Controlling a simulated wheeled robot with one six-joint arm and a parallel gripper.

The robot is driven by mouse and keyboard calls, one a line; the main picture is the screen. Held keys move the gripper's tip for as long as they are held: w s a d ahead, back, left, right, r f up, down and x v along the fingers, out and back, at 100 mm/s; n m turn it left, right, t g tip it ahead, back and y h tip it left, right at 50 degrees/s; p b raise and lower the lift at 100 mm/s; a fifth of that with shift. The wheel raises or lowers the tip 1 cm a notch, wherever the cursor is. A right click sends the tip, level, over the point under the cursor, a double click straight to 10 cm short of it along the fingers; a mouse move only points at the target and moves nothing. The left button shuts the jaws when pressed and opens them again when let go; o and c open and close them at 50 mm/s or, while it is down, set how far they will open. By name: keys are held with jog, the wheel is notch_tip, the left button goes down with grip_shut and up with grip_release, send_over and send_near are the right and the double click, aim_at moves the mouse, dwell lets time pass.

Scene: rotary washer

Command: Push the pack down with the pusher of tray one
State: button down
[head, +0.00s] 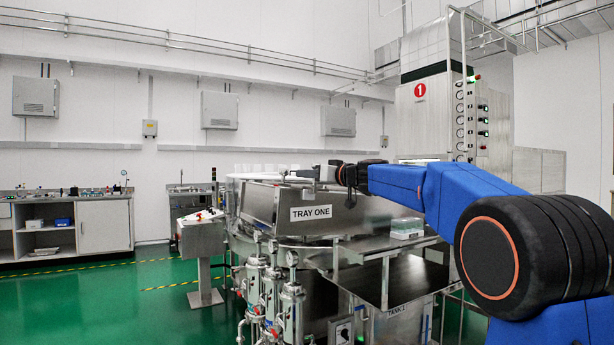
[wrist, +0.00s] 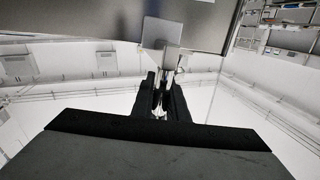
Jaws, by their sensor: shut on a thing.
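Tray one (head: 311,213), a steel box with a sloped front and a "TRAY ONE" label, stands on the machine mid-picture. My gripper (head: 322,172) is over its upper edge. In the wrist view my gripper (wrist: 160,95) is shut on a thin metal handle with a flat grey plate (wrist: 162,32), which looks like the pusher. The plate overlaps a large grey panel (wrist: 85,18) at the top of that view; I cannot tell whether they touch. The inside of the tray is hidden, and I cannot make out a pack in it.
A control stand (head: 203,238) is at the left, and several steel filter housings (head: 270,295) stand in front. Green floor (head: 120,310) is clear at the left.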

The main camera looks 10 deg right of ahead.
jog(key=shift+d, duration=0.1)
jog(key=w+d, duration=0.2)
jog(key=d, duration=0.5)
jog(key=w+d+f, duration=0.1)
jog(key=w+d, duration=0.1)
jog(key=d, duration=0.4)
jog(key=w+d+f, duration=0.1)
jog(key=w+d, duration=0.1)
jog(key=d, duration=0.5)
jog(key=shift+w+d+f, duration=0.2)
jog(key=shift+w+d, duration=0.15)
jog(key=shift+w, duration=0.05)
jog(key=c, duration=1.7)
grip_release()
jog(key=shift+c, duration=0.2)
jog(key=shift+s, duration=0.1)
jog(key=v, duration=1.7)
jog(key=shift+s+d+f, duration=0.1)
